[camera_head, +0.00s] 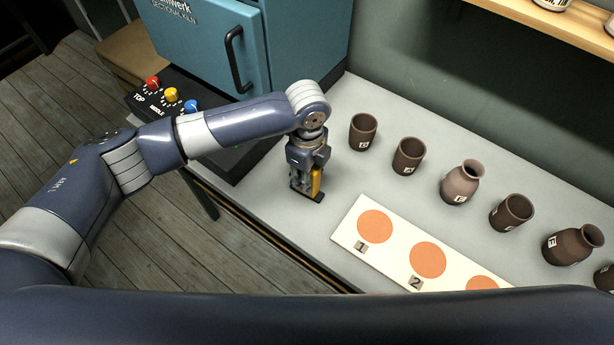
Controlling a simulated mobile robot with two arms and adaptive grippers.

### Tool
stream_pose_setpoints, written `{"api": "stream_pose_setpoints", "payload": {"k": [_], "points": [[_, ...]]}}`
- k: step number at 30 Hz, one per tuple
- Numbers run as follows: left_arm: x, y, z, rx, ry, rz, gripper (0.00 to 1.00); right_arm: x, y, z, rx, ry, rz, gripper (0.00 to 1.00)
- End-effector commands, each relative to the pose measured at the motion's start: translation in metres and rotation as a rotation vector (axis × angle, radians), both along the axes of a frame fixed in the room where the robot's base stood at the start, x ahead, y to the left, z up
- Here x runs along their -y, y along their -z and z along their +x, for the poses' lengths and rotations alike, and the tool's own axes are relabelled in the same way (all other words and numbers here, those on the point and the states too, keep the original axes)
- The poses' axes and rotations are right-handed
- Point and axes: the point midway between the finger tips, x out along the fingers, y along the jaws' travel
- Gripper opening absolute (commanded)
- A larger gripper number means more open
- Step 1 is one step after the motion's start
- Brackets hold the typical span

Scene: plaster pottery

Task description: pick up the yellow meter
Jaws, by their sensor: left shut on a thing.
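The yellow meter (316,182) is a small upright yellow thing on the left part of the grey table. My left gripper (307,189) points down at it and is shut on it. The fingers and the dark parts around them hide much of the meter. It is at or very close to the table top; I cannot tell whether it touches. My right gripper is not in view.
Several brown cups and vases (408,156) with labels stand in a row at the back. A white board (346,236) with numbered orange circles lies in front. A blue kiln (290,45) and a dark panel with coloured knobs (171,94) stand at the left.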

Motion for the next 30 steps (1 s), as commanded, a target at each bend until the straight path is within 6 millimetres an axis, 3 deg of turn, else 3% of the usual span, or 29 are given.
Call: {"api": "stream_pose_setpoints", "payload": {"k": [8,13,30], "points": [[0.001,-0.012,0.001,0.003,0.0,-0.003,0.0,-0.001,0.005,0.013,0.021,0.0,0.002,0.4],[0.001,-0.035,-0.002,0.001,0.003,-0.002,0.0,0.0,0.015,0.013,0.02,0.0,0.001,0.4],[0.002,-0.046,-0.13,0.001,0.004,-0.003,0.0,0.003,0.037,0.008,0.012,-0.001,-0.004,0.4]]}}
